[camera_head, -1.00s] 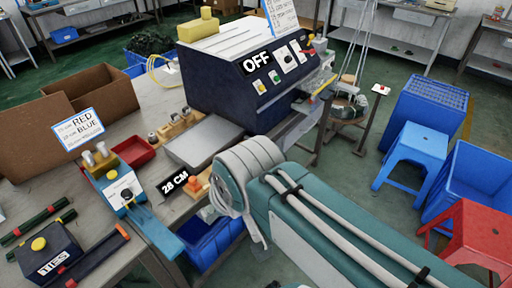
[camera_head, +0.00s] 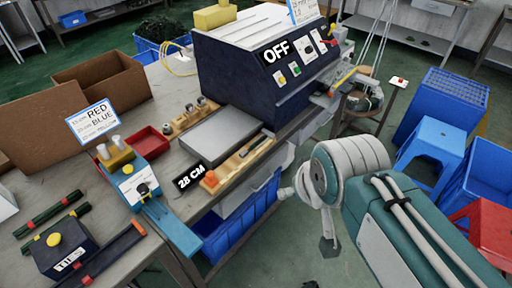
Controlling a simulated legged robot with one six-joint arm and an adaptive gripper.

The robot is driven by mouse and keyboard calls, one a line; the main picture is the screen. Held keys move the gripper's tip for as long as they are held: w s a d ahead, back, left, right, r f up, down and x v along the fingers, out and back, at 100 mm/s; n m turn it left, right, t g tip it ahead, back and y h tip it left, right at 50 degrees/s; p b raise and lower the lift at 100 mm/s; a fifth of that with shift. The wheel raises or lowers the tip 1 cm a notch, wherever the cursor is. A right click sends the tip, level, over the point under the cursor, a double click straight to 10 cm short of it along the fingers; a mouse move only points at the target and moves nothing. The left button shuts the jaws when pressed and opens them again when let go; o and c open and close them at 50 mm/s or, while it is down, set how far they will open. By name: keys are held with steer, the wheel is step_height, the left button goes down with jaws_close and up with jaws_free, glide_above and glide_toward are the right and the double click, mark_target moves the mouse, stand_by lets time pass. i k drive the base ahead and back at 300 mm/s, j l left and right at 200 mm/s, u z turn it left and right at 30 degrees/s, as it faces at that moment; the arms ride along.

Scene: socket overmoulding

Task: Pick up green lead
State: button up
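I cannot single out a green lead with certainty. A dark green tangled heap (camera_head: 163,30) lies in a blue crate at the back left, behind the large machine. Dark green rods with red parts (camera_head: 50,212) lie on the bench at the far left. A dark coiled bundle (camera_head: 364,101) rests on a small stand right of the machine. My arm's grey joint and teal link fill the lower right. I cannot make out gripper fingers; the arm's far end seems hidden behind the joint.
The bench holds the dark blue machine marked OFF (camera_head: 235,65), a grey plate, a 28 CM fixture (camera_head: 188,177), a blue hand press (camera_head: 130,187), a red tray (camera_head: 152,140), a TIES box (camera_head: 65,248) and cardboard boxes. Blue stools, blue crates and a red stool (camera_head: 480,230) stand right.

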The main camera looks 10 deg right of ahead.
mark_target(243, 154)
steer(key=i+l+u, duration=0.7)
steer(key=l+u, duration=0.2)
steer(key=i+l+u, duration=0.15)
steer(key=l+u, duration=0.15)
steer(key=l, duration=0.2)
